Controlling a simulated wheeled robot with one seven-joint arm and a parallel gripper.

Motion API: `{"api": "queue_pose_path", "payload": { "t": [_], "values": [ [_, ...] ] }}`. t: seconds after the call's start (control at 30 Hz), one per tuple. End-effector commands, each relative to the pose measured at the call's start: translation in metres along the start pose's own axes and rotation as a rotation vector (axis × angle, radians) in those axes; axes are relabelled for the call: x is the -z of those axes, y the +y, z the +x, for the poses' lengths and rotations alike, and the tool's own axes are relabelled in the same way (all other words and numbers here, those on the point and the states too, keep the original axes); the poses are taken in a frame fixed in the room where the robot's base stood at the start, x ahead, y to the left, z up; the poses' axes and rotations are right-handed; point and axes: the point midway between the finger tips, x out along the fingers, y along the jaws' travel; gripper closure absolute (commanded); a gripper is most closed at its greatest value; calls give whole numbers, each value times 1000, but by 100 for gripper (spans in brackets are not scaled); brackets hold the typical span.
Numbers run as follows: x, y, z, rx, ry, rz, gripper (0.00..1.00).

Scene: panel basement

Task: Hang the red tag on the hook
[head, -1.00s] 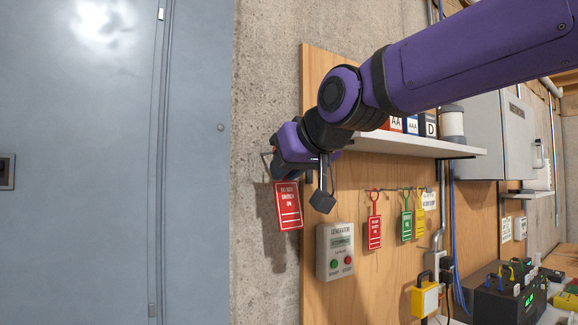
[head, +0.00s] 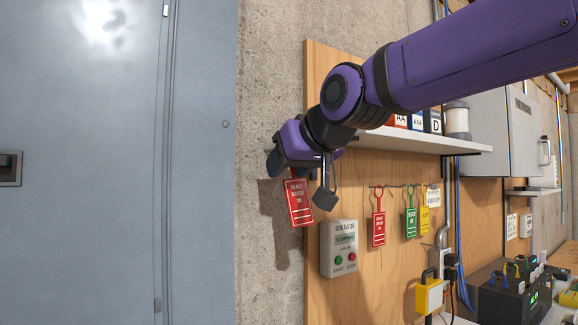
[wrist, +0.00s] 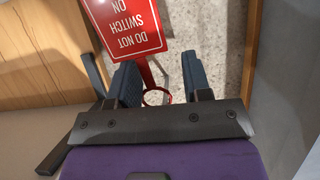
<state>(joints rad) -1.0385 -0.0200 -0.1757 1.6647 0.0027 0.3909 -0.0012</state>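My gripper (wrist: 160,82) is open, with a clear gap between the two dark fingers. The neck is close to the left finger; I cannot tell whether they touch. The hook is hidden, and I cannot tell whether the ring is on it.
A grey door (head: 80,170) is on the left. A generator switch box (head: 340,248) is mounted below right of the tag. Another red tag (head: 378,229), a green tag (head: 411,222) and a yellow tag (head: 424,220) hang farther right. A shelf (head: 425,142) runs behind my arm.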

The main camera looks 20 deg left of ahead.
Motion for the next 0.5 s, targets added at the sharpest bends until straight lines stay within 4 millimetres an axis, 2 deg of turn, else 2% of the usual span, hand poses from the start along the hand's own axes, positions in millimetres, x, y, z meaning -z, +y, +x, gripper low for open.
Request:
{"api": "queue_pose_path", "payload": {
  "t": [0.33,0.5],
  "values": [
    [-1,1,-2,-2,-2,1,55],
    [0,1,-22,-1,1,2,55]
  ]
}}
